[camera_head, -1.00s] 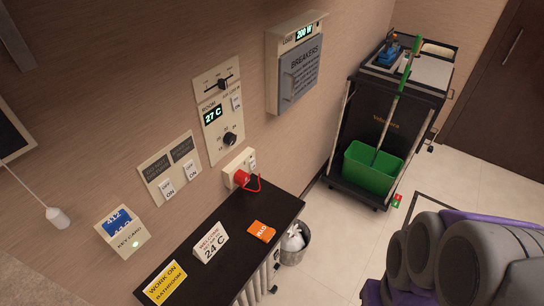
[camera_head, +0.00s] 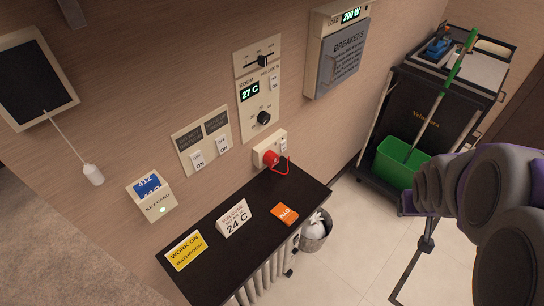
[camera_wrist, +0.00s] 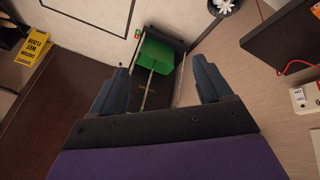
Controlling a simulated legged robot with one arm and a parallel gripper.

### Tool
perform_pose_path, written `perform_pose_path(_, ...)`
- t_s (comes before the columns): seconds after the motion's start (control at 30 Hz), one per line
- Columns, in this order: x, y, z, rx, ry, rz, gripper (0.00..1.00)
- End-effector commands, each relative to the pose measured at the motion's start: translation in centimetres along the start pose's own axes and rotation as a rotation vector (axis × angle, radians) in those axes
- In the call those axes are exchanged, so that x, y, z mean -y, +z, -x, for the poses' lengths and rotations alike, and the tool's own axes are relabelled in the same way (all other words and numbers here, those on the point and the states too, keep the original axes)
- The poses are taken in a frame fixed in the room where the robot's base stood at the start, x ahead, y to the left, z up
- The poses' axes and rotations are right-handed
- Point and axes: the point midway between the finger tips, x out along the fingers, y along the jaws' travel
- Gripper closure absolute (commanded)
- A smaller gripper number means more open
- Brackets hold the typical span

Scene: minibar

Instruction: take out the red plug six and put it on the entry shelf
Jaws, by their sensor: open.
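The red plug (camera_head: 271,158) sits in a cream wall socket (camera_head: 284,145), with a red cord loop hanging from it. It is just above the back edge of the black entry shelf (camera_head: 265,194). In the wrist view the shelf (camera_wrist: 282,35) is at the upper right, with the red cord (camera_wrist: 290,66) and part of the socket plate (camera_wrist: 302,98) beside it. The plug body is not clearly visible there. My gripper (camera_wrist: 161,66) is open and empty, pointing toward the floor and cart, away from the plug. Any label on the plug is unreadable.
The shelf holds a yellow sign (camera_head: 186,251), a white welcome card (camera_head: 234,218) and an orange card (camera_head: 285,214). A breaker box (camera_head: 338,55) and switch panels are above. A cart with a green bucket (camera_head: 398,163) and a bin (camera_head: 316,232) stand to the right.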

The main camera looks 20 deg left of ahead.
Motion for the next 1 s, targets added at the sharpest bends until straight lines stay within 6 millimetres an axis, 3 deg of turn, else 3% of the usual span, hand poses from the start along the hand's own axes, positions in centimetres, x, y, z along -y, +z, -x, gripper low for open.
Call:
perform_pose_path(0.03,0.3,-2.0,-2.0,-0.05,0.003,0.038,0.21)
perform_pose_path(0.17,1.8,-7.7,-5.8,-0.219,-0.012,0.14,0.21)
perform_pose_path(0.27,4.1,-11.4,-8.6,-0.345,-0.052,0.217,0.21)
perform_pose_path(0.5,12.9,-17.2,-13.8,-0.639,-0.242,0.38,0.21)
perform_pose_path(0.7,22.3,-18.2,-15.9,-0.87,-0.495,0.456,0.21)
perform_pose_path(0.9,30.5,-16.2,-15.6,-1.068,-0.79,0.447,0.21)
perform_pose_path(1.0,33.0,-14.9,-14.9,-1.136,-0.907,0.424,0.21)
